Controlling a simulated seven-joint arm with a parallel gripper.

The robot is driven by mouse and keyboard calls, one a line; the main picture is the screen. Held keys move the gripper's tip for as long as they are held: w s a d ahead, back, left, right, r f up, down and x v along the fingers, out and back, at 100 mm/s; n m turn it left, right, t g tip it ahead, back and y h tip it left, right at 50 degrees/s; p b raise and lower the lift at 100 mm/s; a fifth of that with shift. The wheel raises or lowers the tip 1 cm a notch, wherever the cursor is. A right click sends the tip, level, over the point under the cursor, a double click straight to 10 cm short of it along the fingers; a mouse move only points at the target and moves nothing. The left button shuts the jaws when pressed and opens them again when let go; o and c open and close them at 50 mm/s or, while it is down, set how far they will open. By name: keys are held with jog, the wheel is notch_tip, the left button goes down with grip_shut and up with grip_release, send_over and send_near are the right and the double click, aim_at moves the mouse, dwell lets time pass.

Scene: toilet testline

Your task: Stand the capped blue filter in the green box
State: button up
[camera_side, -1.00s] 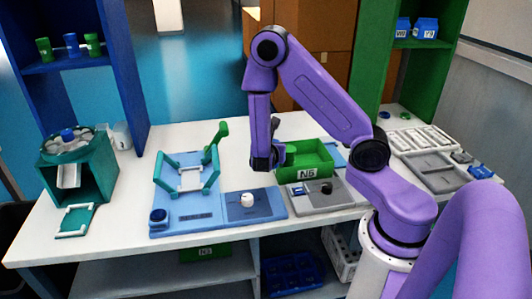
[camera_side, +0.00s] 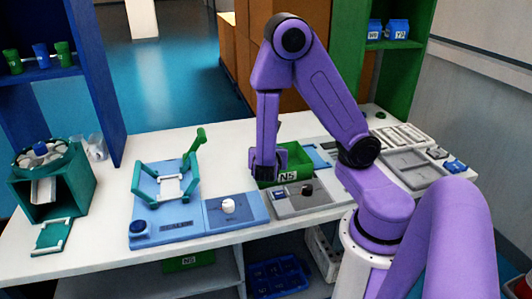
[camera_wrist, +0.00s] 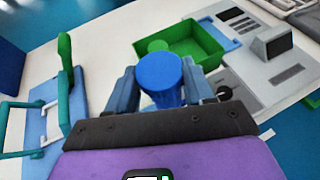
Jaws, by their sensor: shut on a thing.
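The blue filter (camera_wrist: 161,72) stands between my gripper's fingers in the wrist view, its round blue top facing the camera. My gripper (camera_wrist: 163,92) is shut on it. In the side view my gripper (camera_side: 266,172) hangs pointing down at the left part of the green box (camera_side: 292,178), overlapping it in the picture. The held filter is hidden there by the gripper. The open green box also shows in the wrist view (camera_wrist: 206,43), just beyond the filter. The filter's lower end is hidden.
A blue fixture with green arms (camera_side: 165,195) stands left of the box. A blue plate with a white knob (camera_side: 228,206) and a grey device (camera_side: 300,198) lie in front. Grey trays (camera_side: 410,160) are at right. A green rotary feeder (camera_side: 50,185) stands far left.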

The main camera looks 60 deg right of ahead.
jog(key=w+d+f+m+g, duration=0.1)
jog(key=d+f, duration=0.1)
jog(key=d, duration=0.6)
jog(key=w+d+f, duration=0.1)
jog(key=d+f, duration=0.1)
jog(key=d, duration=0.6)
jog(key=shift+h, duration=0.3)
jog(key=shift+s+f, duration=0.1)
jog(key=shift+f, duration=3.9)
jog(key=shift+f, duration=0.15)
jog(key=o, duration=0.8)
